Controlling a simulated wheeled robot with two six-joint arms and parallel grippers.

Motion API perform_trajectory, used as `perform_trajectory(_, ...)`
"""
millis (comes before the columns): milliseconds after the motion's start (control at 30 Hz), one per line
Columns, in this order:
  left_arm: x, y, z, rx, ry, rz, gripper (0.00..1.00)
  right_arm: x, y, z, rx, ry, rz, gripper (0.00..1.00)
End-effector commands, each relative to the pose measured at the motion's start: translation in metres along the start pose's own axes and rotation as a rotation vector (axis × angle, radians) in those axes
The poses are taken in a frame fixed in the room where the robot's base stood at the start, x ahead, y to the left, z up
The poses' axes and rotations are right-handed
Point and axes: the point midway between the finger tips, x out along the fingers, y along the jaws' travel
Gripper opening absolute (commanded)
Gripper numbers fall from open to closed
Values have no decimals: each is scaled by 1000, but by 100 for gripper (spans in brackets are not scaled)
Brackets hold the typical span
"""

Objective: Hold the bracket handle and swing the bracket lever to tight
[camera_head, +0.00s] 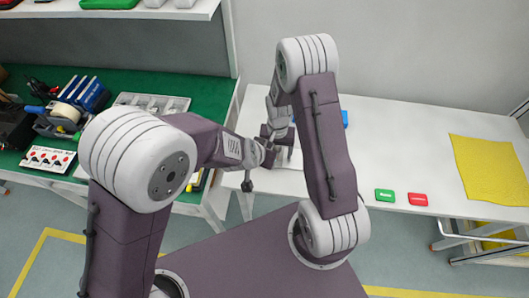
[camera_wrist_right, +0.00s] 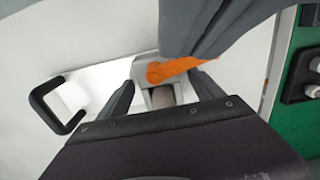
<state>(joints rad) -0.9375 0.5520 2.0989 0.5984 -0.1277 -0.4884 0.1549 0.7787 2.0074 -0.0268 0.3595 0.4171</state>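The white bracket plate (camera_wrist_right: 95,85) lies on the white table, with a black U-shaped handle (camera_wrist_right: 62,105) at its left in the right wrist view. An orange lever (camera_wrist_right: 172,70) is at the bracket's upper middle, partly covered by a grey part that looks like my left gripper (camera_wrist_right: 215,30). My right gripper (camera_wrist_right: 162,92) has its fingers apart, with a short grey-beige post (camera_wrist_right: 162,97) visible between them; contact is not clear. In the head view my left gripper (camera_head: 268,152) and right gripper (camera_head: 277,128) are close together over the bracket, which my arms mostly hide.
On the white table are a blue object (camera_head: 345,118) behind my right arm, a green block (camera_head: 385,195), a red block (camera_head: 418,199) and a yellow cloth (camera_head: 488,170). A green bench (camera_head: 200,90) with tools stands at the left.

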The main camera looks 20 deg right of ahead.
Motion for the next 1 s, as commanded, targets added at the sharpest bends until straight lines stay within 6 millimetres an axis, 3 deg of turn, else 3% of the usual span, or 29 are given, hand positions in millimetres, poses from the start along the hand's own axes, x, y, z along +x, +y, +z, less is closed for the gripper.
perform_trajectory(200,-1,0,0,0,0,0,0,-1,0,0,0,0,0,76)
perform_trajectory(333,-9,0,-6,0,0,0,0,-12,0,0,0,0,0,76)
perform_trajectory(733,-68,0,-46,0,-1,0,0,-91,0,0,0,0,0,76)
perform_trajectory(1000,-67,0,-46,0,-1,0,0,-90,0,0,0,0,0,76)
